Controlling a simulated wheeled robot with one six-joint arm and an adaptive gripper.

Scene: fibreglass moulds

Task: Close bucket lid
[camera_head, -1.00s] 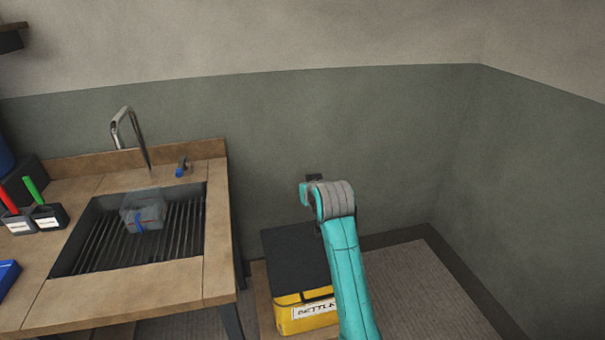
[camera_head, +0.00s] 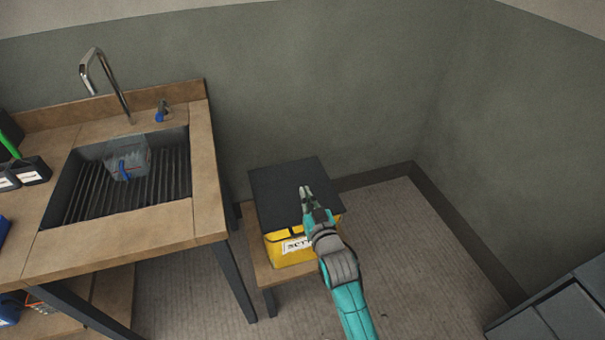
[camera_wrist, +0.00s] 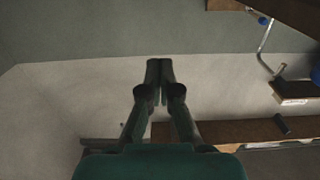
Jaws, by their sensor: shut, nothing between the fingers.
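A yellow bucket (camera_head: 288,249) with a white label stands on a low wooden stand to the right of the sink bench. Its black lid (camera_head: 276,185) lies flat across the top and looks closed. My gripper (camera_head: 306,188) is over the right part of the lid in the head view, with its fingers together. I cannot tell whether it touches the lid. In the wrist view my gripper (camera_wrist: 160,62) is shut and empty, with wall behind it. The bucket does not show in the wrist view.
The wooden bench (camera_head: 150,233) with a sink and a tap (camera_head: 105,75) is at the left. A clear container (camera_head: 128,160) sits in the sink. A dark cabinet (camera_head: 560,310) is at the lower right. The floor (camera_head: 410,250) right of the stand is clear.

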